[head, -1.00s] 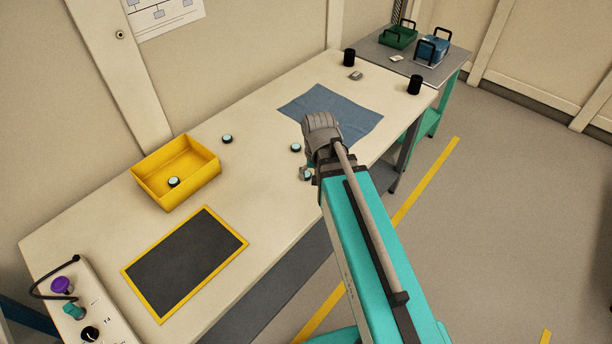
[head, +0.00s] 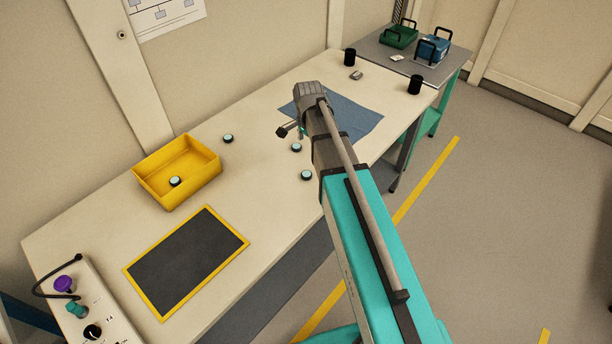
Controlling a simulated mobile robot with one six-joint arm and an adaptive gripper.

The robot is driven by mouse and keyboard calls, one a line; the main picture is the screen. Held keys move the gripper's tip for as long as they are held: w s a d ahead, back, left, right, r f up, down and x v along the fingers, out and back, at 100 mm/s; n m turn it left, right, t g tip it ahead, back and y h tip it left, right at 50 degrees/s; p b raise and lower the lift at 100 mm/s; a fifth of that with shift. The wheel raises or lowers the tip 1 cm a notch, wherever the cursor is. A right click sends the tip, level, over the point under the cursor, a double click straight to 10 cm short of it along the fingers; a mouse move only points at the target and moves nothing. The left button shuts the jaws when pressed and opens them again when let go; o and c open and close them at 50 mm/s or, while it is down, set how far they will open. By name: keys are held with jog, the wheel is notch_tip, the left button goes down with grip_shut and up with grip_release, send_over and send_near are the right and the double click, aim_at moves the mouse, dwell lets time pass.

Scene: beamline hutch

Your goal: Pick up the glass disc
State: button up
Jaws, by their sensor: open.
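Small round discs with pale glassy tops and dark rims are in the head view. One disc (head: 228,138) lies on the bench right of the yellow bin, another disc (head: 297,147) lies near the blue cloth, and a third disc (head: 306,175) lies near the bench's front edge. One more disc (head: 175,181) is inside the yellow bin (head: 198,188). My gripper (head: 290,133) is open and appears just above the middle disc in the picture, by the cloth's left edge. It holds nothing that I can see. My wrist hides part of the cloth.
The blue cloth (head: 358,117) lies flat on the bench (head: 255,185). A yellow-framed dark mat (head: 188,262) and a control box (head: 100,320) are at the near left. Two black cylinders (head: 349,57) (head: 415,85) stand at the far end.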

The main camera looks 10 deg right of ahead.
jog(key=shift+f, duration=0.1)
jog(key=b, duration=0.9)
send_over(307, 174)
notch_tip(307, 174, down, 8)
jog(key=shift+d+f, duration=0.1)
jog(key=shift+f, duration=0.15)
dwell(0.4)
jog(key=shift+a+f+b, duration=0.2)
jog(key=shift+f+b, duration=2.2)
jog(key=shift+f, duration=0.2)
jog(key=c, duration=1)
